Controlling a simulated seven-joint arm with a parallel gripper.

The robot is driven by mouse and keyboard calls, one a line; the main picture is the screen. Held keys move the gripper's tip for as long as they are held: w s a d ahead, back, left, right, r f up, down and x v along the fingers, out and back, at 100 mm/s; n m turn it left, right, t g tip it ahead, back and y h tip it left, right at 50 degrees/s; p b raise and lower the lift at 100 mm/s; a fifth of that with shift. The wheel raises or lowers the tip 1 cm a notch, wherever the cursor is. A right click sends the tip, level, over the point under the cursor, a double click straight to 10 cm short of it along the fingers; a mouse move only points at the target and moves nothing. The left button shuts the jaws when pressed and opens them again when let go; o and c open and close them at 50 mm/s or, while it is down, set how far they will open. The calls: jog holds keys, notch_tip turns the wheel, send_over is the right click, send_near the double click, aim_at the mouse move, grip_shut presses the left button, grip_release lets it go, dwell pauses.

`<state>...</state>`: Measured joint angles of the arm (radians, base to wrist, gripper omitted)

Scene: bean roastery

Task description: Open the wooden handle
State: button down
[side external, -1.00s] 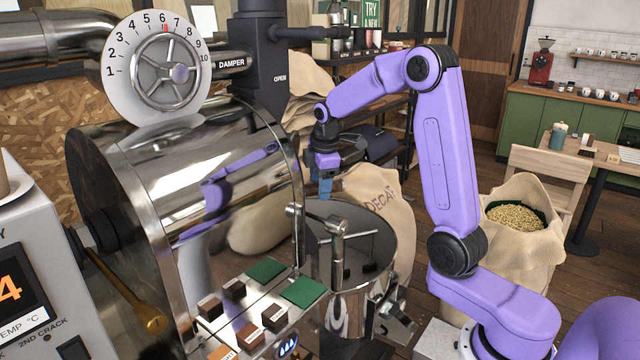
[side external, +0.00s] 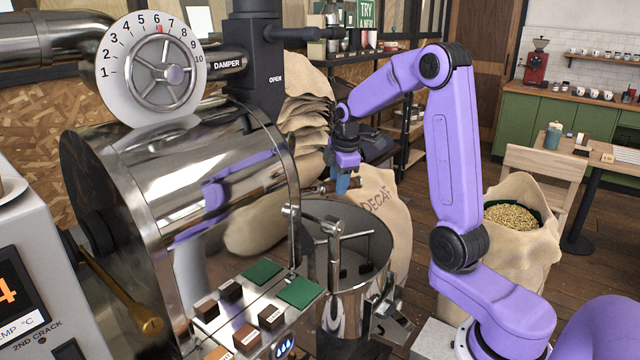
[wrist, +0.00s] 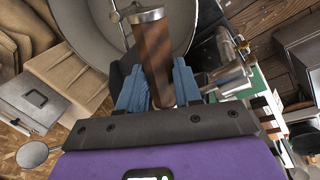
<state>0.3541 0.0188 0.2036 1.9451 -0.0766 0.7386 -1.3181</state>
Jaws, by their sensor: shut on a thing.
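The wooden handle (wrist: 155,60) is a dark brown bar with a metal end piece, seen large in the wrist view. My gripper (wrist: 158,85) has its two blue fingers on either side of the bar and is shut on it. In the side external view, my gripper (side external: 342,185) is at the front of the roaster's steel drum (side external: 200,180), above the round cooling bin. Only a little brown of the handle (side external: 354,182) shows beside the blue fingertips there. The fingers hide much of it.
The steel bin (side external: 345,300) with a central post and arms stands below my gripper. A DECAF sack (side external: 385,215) is close behind to the right. A panel with several switches (side external: 250,310) is in front. A bean sack (side external: 520,250) stands right.

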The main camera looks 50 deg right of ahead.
aim_at(354, 178)
jog(key=s+d, duration=0.1)
jog(key=d, duration=0.1)
jog(key=s+d, duration=0.1)
jog(key=shift+s+d, duration=0.15)
jog(key=shift+d, duration=0.2)
jog(key=c, duration=0.8)
grip_release()
jog(key=v, duration=1.7)
jog(key=shift+a+r, duration=0.15)
jog(key=shift+r, duration=0.1)
